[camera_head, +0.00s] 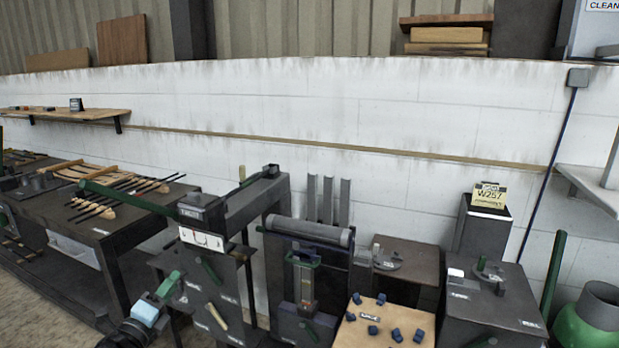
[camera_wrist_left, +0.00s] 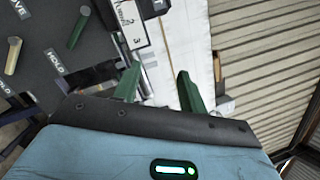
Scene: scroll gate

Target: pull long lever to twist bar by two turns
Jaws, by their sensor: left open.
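A long dark green lever (camera_head: 125,197) sticks out to the left from the top of a dark machine (camera_head: 193,205) in the head view. The machine has a white scale plate (camera_head: 202,239), seen with digits in the left wrist view (camera_wrist_left: 132,22). Below it are a short green handle (camera_head: 210,268) and a wooden handle (camera_head: 216,316). My left gripper (camera_head: 170,284), with a light blue body and green fingers, is below the long lever, in front of the machine. Its fingers (camera_wrist_left: 158,84) are apart with nothing between them. I cannot tell which part is the bar to twist. My right gripper does not show.
A workbench (camera_head: 130,215) with several rods and tools stands at the left. A grey roller stand (camera_head: 310,233), a pegged wooden board (camera_head: 380,325) and dark boxes (camera_head: 495,305) crowd the right. A white block wall (camera_head: 330,110) closes the back.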

